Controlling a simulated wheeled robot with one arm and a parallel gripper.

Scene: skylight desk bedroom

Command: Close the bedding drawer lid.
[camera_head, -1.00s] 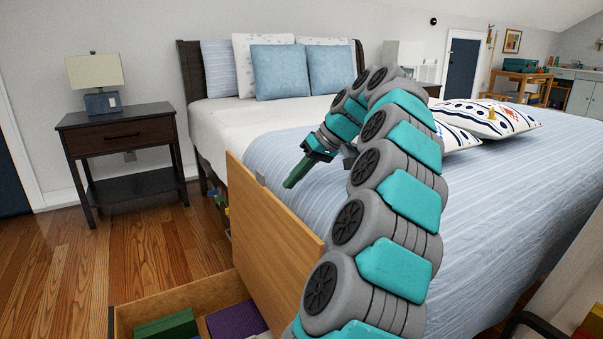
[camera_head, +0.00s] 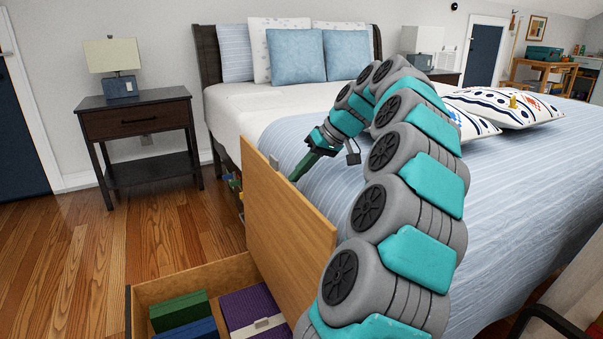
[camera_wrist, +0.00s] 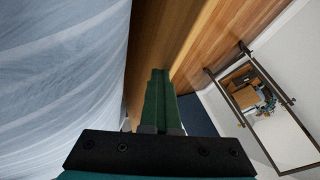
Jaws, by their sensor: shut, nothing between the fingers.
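The bedding drawer lid (camera_head: 283,222) is a tan wooden panel standing upright, raised from the drawer box (camera_head: 190,285) beside the bed. The open box shows below it at the lower left. My gripper (camera_head: 303,168) is shut and empty on the bed side of the lid, pointing down at its top edge. The very tip meets the lid's edge in the picture; I cannot tell whether they touch. In the wrist view, the shut green fingers (camera_wrist: 160,100) lie over the wooden lid (camera_wrist: 148,40), with bedding on the left.
Green, blue and purple folded items (camera_head: 250,308) lie in the box. The blue striped bed (camera_head: 400,200) fills the right side. A dark nightstand (camera_head: 140,130) with a lamp stands at the back left. The wooden floor (camera_head: 70,260) left of the box is clear.

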